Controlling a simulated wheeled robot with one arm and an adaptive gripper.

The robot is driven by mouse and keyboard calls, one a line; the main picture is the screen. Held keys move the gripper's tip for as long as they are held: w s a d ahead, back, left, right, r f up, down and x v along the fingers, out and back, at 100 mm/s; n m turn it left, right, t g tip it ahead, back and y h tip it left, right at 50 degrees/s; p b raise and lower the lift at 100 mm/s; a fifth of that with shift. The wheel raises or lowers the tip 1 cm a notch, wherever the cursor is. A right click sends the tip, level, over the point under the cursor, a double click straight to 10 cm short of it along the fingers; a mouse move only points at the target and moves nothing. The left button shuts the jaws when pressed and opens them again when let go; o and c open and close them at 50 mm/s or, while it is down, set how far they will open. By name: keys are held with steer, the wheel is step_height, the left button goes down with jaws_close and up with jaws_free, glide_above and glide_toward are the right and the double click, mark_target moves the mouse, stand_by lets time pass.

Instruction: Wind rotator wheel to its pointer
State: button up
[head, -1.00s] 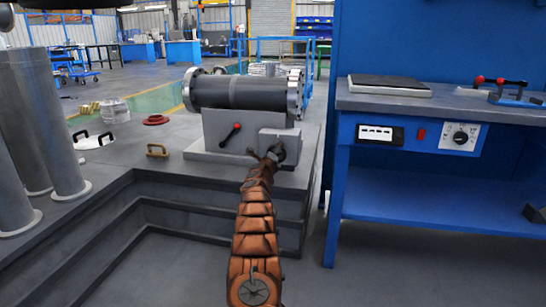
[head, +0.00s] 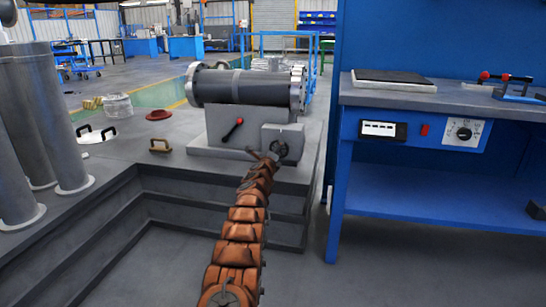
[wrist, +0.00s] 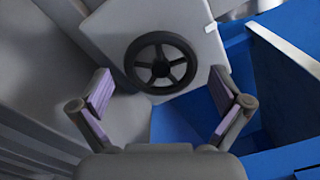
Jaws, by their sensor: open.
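The rotator wheel (wrist: 161,63) is a dark spoked handwheel on the front face of a grey box (wrist: 196,28). In the wrist view it lies just beyond my gripper (wrist: 163,100), between and ahead of its fingertips. My gripper is open and empty, with one purple-padded finger on each side of the wheel, apart from it. In the head view the wheel (head: 280,148) is small and partly behind my gripper (head: 265,155). A small white mark (wrist: 211,28) sits on the box near its edge. I cannot tell whether it is the pointer.
A flanged grey cylinder (head: 245,88) lies on the stand above the box, with a red-knobbed lever (head: 233,129) on the stand's front. A blue workbench (head: 440,110) stands to the right. Tall grey cylinders (head: 62,115) stand at left.

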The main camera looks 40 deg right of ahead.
steer(key=shift+v, duration=1.75)
steer(key=shift+w, duration=0.1)
